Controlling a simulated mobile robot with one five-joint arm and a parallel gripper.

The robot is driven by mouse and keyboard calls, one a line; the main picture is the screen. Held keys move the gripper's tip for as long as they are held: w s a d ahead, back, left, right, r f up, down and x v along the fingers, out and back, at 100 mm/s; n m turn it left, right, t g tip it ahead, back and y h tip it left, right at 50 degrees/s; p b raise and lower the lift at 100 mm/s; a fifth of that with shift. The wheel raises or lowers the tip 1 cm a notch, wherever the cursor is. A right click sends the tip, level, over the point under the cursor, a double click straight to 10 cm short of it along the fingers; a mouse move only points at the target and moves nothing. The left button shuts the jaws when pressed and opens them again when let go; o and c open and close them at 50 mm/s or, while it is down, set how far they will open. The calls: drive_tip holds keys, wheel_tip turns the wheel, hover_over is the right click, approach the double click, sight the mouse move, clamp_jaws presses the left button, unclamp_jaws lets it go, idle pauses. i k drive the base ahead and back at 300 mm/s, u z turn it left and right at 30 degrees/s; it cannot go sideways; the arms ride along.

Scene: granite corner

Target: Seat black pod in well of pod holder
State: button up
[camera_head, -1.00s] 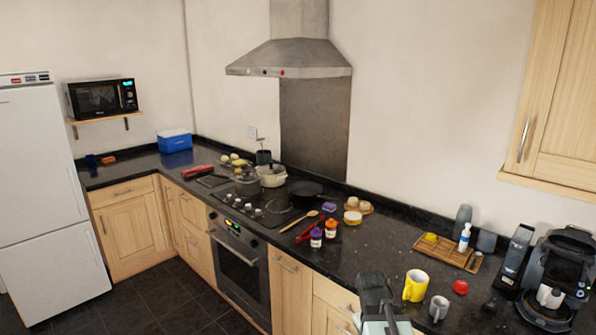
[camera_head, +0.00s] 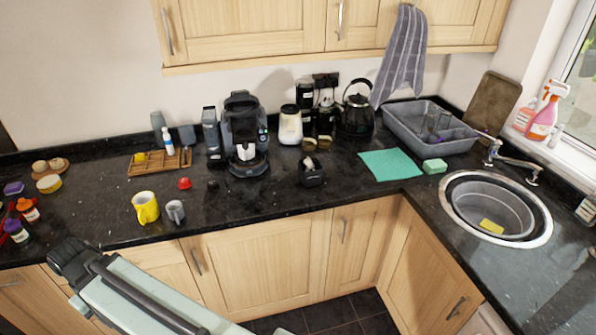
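A small dark object (camera_head: 212,184), which may be the black pod, lies on the black granite counter beside a red, dome-like item (camera_head: 184,183). It is hard to make out against the dark stone. A small black open-topped object (camera_head: 311,172), which may be the pod holder, stands on the counter right of the coffee machine (camera_head: 245,138). Its well is too small to see clearly. My arm crosses the lower left, with a dark end part (camera_head: 70,256) in front of the counter edge, away from both objects. Its fingers cannot be made out.
A yellow mug (camera_head: 146,207) and a grey mug (camera_head: 176,212) stand near the front edge. A wooden tray (camera_head: 150,167), white grinder-like jar (camera_head: 290,125) and kettle (camera_head: 355,117) stand behind. A green cloth (camera_head: 390,164) and sink (camera_head: 496,208) are right. Counter between grey mug and black holder is clear.

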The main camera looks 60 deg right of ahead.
sight(243, 136)
drive_tip(key=z, duration=1.65)
